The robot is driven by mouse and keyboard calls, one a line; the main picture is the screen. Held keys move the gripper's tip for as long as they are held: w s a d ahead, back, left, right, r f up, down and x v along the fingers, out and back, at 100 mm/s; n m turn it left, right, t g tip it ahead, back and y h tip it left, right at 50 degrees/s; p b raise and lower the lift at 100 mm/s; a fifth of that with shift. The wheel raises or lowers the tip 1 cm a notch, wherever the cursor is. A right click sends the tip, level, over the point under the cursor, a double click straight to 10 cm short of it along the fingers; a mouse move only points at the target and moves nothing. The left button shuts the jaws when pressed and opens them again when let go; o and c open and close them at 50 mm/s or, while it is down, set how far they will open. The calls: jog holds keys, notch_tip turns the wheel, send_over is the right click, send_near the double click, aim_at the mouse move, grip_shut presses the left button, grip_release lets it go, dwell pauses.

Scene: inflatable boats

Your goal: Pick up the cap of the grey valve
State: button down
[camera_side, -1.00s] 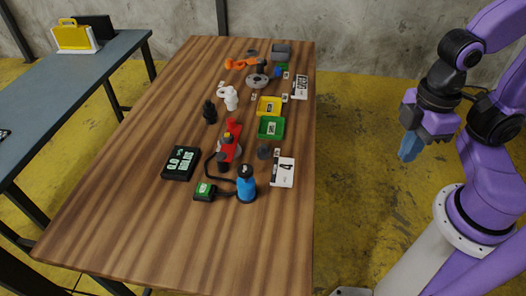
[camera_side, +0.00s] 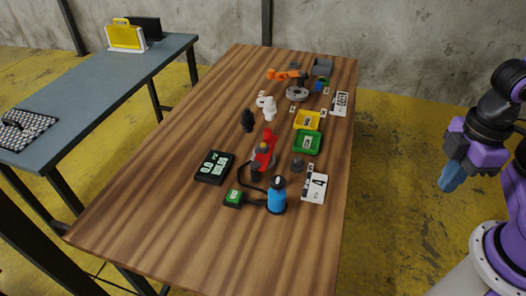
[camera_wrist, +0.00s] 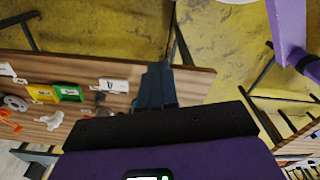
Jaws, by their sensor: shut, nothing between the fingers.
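My gripper (camera_side: 452,180) hangs off the right side of the wooden table, apart from everything on it. Its blue-grey fingers are together and empty, and they also show in the wrist view (camera_wrist: 157,86). A grey round part (camera_side: 297,94) with a dark piece behind it lies toward the far end of the table. A small dark grey cylinder (camera_side: 297,164) stands near the right edge, by the number card. Which of these belongs to the grey valve, and which is its cap, I cannot tell at this size.
The wooden table (camera_side: 190,225) also holds a yellow tray (camera_side: 317,122), a green tray (camera_side: 320,145), white (camera_side: 269,109) and black (camera_side: 247,121) parts, a red part (camera_side: 266,147), a blue bottle (camera_side: 277,198), a display (camera_side: 214,168) and a number card (camera_side: 314,186). Its near end is clear.

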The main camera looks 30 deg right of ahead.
jog(key=c, duration=0.9)
grip_release()
jog(key=m, duration=3.1)
send_over(298, 159)
notch_tip(298, 159, down, 7)
notch_tip(298, 159, down, 11)
jog(key=shift+s+d+r, duration=0.1)
jog(key=shift+f, duration=2.9)
